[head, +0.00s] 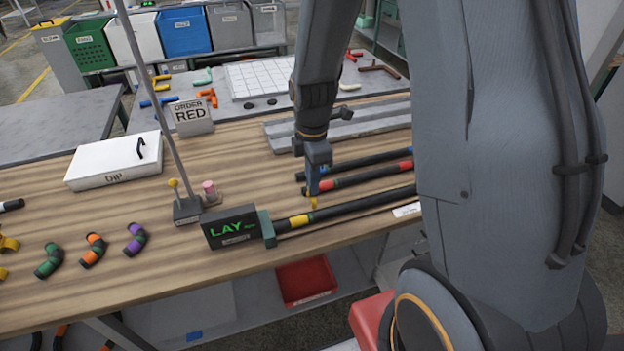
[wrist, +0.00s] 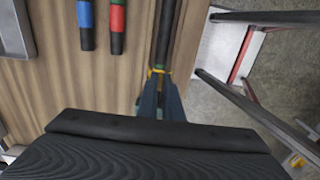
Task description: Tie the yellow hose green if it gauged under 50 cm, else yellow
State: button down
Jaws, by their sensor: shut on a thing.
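The yellow hose (head: 350,208), dark with yellow bands, lies along the table's front edge, its left end at a gauge box (head: 231,228) whose green display reads "LAY" followed by small marks I cannot read. My gripper (head: 313,194) is just above this hose, right of its left yellow band (head: 299,220). It is shut on a small yellow tie (head: 314,203), whose lower end is at or close to the hose. In the wrist view the fingers (wrist: 160,95) point at the hose (wrist: 165,35), with yellow (wrist: 158,71) at their tips. I cannot tell whether the tie encircles the hose.
Blue-banded (head: 360,160) and red-banded hoses (head: 365,175) lie behind. A post stand with knobs (head: 187,210), a white DIP box (head: 115,160) and an ORDER RED sign (head: 191,115) are left. Several bent hose pieces (head: 92,250) lie front left. The table ends just in front of the hose.

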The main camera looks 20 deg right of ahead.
dwell(0.3)
jog(key=shift+d+f, duration=0.1)
jog(key=shift+f, duration=0.1)
jog(key=shift+f+b, duration=0.75)
jog(key=shift+f, duration=0.95)
jog(key=shift+f, duration=0.3)
jog(key=shift+f, duration=0.35)
jog(key=shift+f+b, duration=0.85)
jog(key=shift+f, duration=0.5)
dwell(0.8)
jog(key=c, duration=1.8)
grip_release()
jog(key=shift+c, duration=0.2)
